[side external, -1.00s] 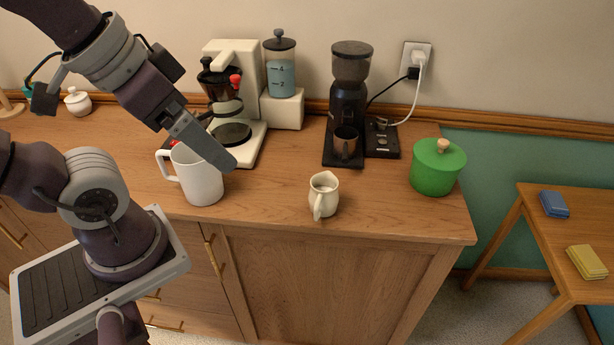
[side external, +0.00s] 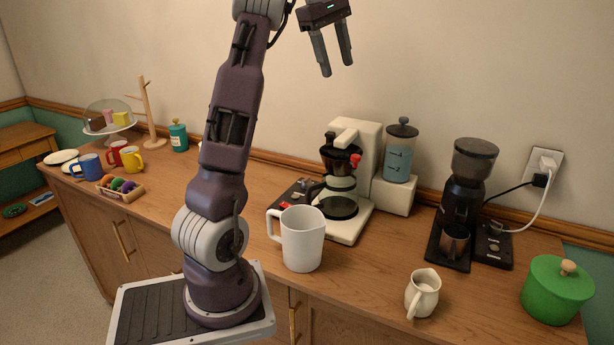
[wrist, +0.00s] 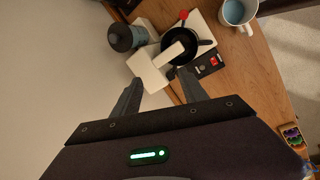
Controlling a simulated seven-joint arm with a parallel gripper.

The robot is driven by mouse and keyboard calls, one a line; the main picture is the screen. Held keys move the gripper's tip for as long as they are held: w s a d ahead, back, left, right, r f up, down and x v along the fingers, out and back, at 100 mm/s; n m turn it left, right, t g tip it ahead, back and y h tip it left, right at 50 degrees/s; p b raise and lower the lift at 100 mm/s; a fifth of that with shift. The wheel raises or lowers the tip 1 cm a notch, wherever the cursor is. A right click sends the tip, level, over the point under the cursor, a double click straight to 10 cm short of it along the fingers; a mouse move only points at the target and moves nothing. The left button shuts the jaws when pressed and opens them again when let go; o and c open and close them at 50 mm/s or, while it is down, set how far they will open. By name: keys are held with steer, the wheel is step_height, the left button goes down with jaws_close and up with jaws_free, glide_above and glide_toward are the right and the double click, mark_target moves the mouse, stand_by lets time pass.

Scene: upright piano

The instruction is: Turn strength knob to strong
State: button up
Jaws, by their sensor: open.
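The white coffee maker (side external: 350,229) stands on the wooden counter, with a black filter holder and glass carafe. A small red knob or lever (side external: 355,160) sticks out by the holder; it also shows in the wrist view (wrist: 183,14). A dark control panel with a red switch (wrist: 214,62) lies along the machine's base. I cannot tell which part is the strength knob, and no markings are readable. My gripper (side external: 336,68) is open and empty, high above the coffee maker, touching nothing. Its two fingers (wrist: 161,77) point down toward the machine in the wrist view.
A white mug (side external: 303,240) stands in front of the coffee maker. A water tank (side external: 398,153) is at its right. A grinder (side external: 462,200), creamer jug (side external: 422,293) and green pot (side external: 557,291) stand farther right. Coloured mugs are at the far left. The air around my gripper is clear.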

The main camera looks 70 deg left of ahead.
steer(key=s+a+f+n+g, duration=0.25)
steer(key=a+f, duration=0.25)
steer(key=a, duration=0.3)
steer(key=n, duration=0.3)
glide_above(307, 179)
step_height(307, 179, down, 6)
steer(key=shift+m+g, duration=0.35)
steer(key=shift+g, duration=0.1)
step_height(307, 179, down, 24)
steer(key=shift+a+f, duration=0.1)
steer(key=shift+a, duration=0.05)
steer(key=shift+c, duration=0.2)
jaws_close()
